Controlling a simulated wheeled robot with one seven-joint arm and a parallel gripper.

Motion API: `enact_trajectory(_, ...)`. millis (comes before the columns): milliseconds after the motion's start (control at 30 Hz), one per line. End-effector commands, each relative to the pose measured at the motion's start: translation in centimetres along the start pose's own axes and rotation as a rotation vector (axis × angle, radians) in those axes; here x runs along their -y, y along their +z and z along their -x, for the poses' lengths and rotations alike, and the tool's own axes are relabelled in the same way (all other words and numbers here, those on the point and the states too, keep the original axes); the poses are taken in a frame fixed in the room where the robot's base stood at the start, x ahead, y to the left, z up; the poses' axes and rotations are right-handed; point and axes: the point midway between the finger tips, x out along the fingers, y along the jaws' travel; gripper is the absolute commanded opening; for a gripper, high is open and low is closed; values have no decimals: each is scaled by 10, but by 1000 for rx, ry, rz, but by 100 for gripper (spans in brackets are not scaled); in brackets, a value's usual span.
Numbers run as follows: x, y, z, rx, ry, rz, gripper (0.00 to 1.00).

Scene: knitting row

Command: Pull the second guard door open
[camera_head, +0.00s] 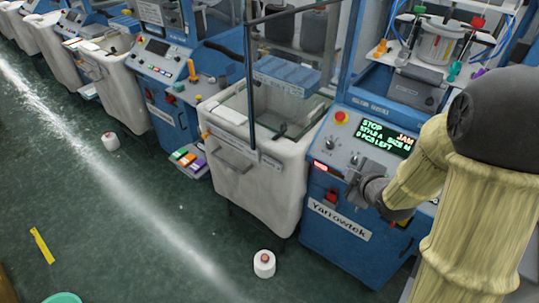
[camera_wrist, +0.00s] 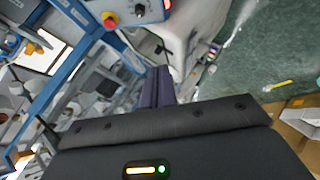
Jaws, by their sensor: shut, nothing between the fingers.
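A dark-framed guard door (camera_head: 249,82) stands out over the white bin in the head view, left of the nearest blue machine. I cannot tell for certain whether it is the second one. My gripper (camera_head: 357,184) is in front of that machine's control panel (camera_head: 345,143), below its lit display, well to the right of the dark frame. In the wrist view the dark fingers of my gripper (camera_wrist: 160,75) are together with nothing between them. No handle is within the fingers. My arm hides part of the machine's right side.
The display (camera_head: 385,133) reads STOP and JAM. White bins (camera_head: 255,185) stand between blue machines along the row. A yarn cone (camera_head: 264,264) and another cone (camera_head: 110,142) are on the green floor. A yellow object (camera_head: 42,245) lies at left. The aisle's middle is mostly clear.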

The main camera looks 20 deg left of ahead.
Motion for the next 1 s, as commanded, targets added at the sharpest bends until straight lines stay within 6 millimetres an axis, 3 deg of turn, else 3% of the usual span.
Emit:
enact_trajectory(33,8,-7,-14,-70,17,87,0)
enact_trajectory(200,25,-47,-36,-338,129,381,0)
enact_trajectory(433,51,-90,-36,-642,322,637,0)
enact_trajectory(600,55,-100,-29,-719,391,688,0)
enact_trajectory(1000,53,-104,-31,-720,393,689,0)
